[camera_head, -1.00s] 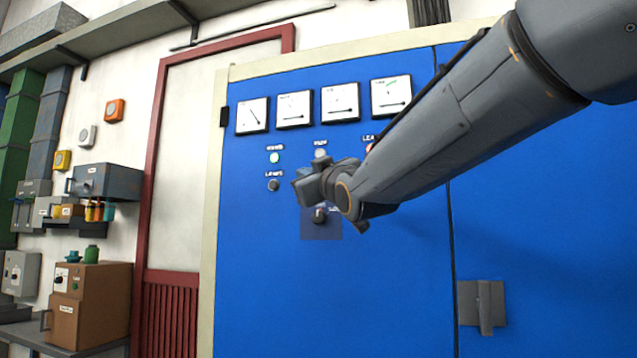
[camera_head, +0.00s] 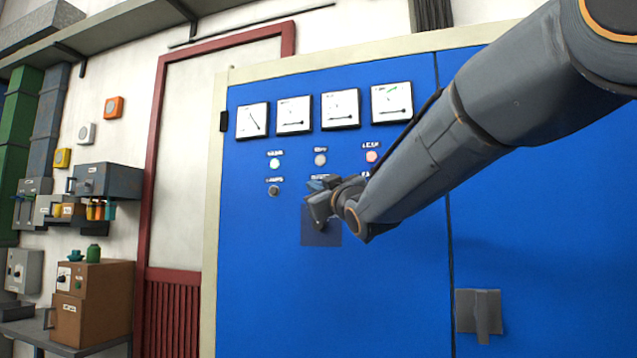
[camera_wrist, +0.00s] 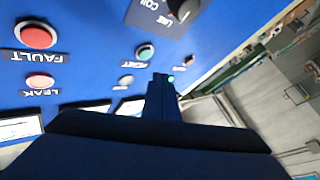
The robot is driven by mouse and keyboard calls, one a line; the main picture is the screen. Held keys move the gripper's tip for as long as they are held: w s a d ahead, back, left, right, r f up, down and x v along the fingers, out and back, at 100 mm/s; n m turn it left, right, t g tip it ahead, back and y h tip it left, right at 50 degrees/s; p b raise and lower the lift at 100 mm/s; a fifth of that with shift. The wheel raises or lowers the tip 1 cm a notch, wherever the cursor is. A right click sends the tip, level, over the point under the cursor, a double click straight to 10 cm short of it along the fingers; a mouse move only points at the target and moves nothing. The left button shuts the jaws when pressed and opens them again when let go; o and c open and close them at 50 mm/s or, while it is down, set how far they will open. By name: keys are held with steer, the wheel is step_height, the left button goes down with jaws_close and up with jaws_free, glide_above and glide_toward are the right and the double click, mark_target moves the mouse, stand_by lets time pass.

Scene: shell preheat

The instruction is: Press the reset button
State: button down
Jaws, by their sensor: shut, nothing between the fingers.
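The reset button (camera_wrist: 145,52) is a small round teal-grey button on the blue panel in the wrist view. In the head view my gripper (camera_head: 318,204) is in front of the blue cabinet (camera_head: 330,290), over the top of a dark plate (camera_head: 320,238). It hides the button there.
The red fault button (camera_wrist: 36,35) and pinkish leak lamp (camera_wrist: 40,82) are left of the fingers in the wrist view. A dark knob (camera_wrist: 183,8) is above them. Several gauges (camera_head: 340,109) line the cabinet top. A grey handle (camera_head: 480,312) is at lower right.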

steer(key=shift+w+d, duration=0.2)
steer(key=shift+w, duration=0.35)
steer(key=shift+w+d, duration=0.15)
steer(key=shift+w, duration=0.35)
steer(key=shift+w, duration=0.1)
stand_by(1.3)
steer(key=shift+w+d, duration=0.15)
steer(key=shift+w, duration=0.15)
steer(key=shift+w+d, duration=0.15)
steer(key=shift+w, duration=0.2)
stand_by(0.7)
stand_by(0.4)
steer(key=shift+s+a+f+b, duration=0.1)
steer(key=shift+s+a+b, duration=0.2)
steer(key=shift+s+b, duration=0.45)
steer(key=s+b, duration=0.1)
steer(key=s+a+b, duration=0.1)
steer(key=s, duration=0.1)
steer(key=s+b, duration=0.1)
steer(key=shift+s+a, duration=0.35)
steer(key=shift+s, duration=0.05)
